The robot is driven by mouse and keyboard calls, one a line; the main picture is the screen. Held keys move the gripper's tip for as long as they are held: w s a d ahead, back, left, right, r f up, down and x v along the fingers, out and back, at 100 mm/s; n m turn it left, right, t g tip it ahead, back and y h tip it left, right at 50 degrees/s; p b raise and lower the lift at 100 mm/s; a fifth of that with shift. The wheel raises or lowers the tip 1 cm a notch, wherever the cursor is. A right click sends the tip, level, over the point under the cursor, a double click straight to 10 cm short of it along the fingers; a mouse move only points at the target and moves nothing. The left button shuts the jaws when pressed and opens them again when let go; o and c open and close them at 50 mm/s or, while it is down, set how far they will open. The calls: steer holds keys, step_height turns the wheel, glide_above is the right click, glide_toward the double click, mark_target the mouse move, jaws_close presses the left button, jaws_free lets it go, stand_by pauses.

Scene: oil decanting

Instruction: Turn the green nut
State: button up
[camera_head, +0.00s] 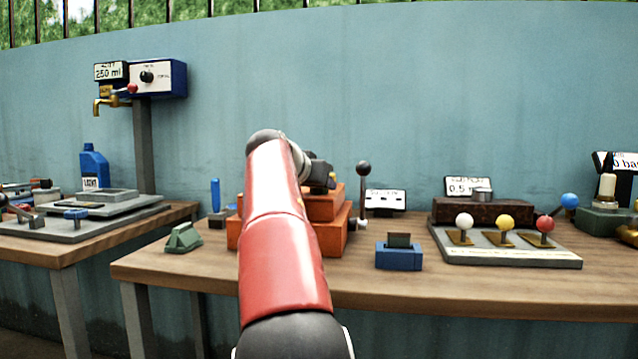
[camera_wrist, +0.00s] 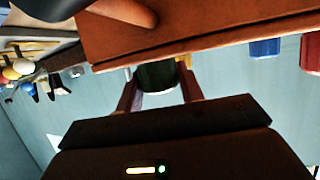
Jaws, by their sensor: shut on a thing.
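The green nut (camera_wrist: 157,77) shows in the wrist view as a dark green, rounded piece at the edge of an orange block (camera_wrist: 200,30). My gripper (camera_wrist: 159,84) has one finger on each side of it and is shut on it. The nut's far end is hidden against the block. In the head view my gripper (camera_head: 322,178) is at the stacked orange blocks (camera_head: 333,238) on the middle table. My red arm covers much of the stack there, and the nut cannot be made out in that view.
A lever with a dark ball (camera_head: 363,168) stands right of the stack. A blue box (camera_head: 399,257), a green wedge-shaped piece (camera_head: 183,238) and a blue-handled tool (camera_head: 215,196) stand nearby. A panel with white, yellow and red knobs (camera_head: 510,256) is at right. The table (camera_head: 470,287) has bare wood in front.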

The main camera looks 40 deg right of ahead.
steer(key=shift+m+g, duration=0.4)
steer(key=o, duration=1)
steer(key=shift+b+v, duration=0.4)
steer(key=shift+v, duration=3.5)
steer(key=shift+f, duration=0.1)
